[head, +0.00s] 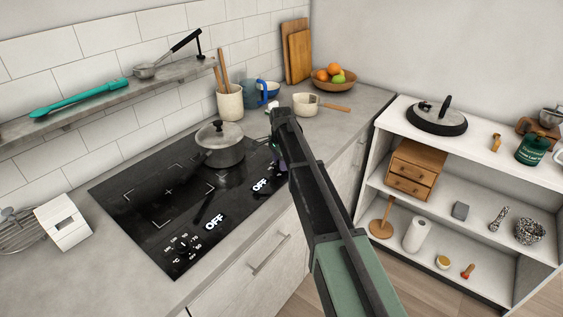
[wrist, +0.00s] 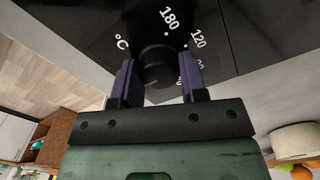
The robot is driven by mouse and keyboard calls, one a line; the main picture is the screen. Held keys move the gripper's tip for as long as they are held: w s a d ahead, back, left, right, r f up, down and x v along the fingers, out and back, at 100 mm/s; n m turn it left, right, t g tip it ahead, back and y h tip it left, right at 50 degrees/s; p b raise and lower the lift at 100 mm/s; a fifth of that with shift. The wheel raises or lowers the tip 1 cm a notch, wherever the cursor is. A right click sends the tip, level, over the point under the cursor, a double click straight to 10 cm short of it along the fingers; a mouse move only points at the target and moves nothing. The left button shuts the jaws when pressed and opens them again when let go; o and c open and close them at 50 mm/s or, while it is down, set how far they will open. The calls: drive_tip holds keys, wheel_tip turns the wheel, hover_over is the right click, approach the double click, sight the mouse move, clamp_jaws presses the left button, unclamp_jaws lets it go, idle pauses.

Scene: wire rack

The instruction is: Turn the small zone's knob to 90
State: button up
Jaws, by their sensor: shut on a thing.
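A dark round knob (wrist: 155,56) sits between the two purple fingers of my gripper (wrist: 157,70) in the wrist view. The fingers are shut on its sides. White marks 180 and 120 and a °C sign show around it; other numbers are partly hidden by the right finger. In the head view my arm hides this knob at the right front of the black cooktop (head: 130,210). The right display (head: 261,185) beside my gripper reads OFF. A second knob (head: 183,250) at the left front is untouched, and its display (head: 214,221) also reads OFF.
A lidded grey pot (head: 220,150) stands on the cooktop behind my gripper. A utensil crock (head: 230,103), blue mug (head: 251,94) and white saucepan (head: 306,105) stand farther back on the counter. A white shelf unit (head: 393,112) stands at the right.

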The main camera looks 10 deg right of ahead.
drive_tip(key=n, duration=1.9)
drive_tip(key=shift+n, duration=0.3)
drive_tip(key=n, duration=0.6)
drive_tip(key=shift+a+n, duration=0.1)
drive_tip(key=shift+n, duration=0.2)
drive_tip(key=o, duration=0.9)
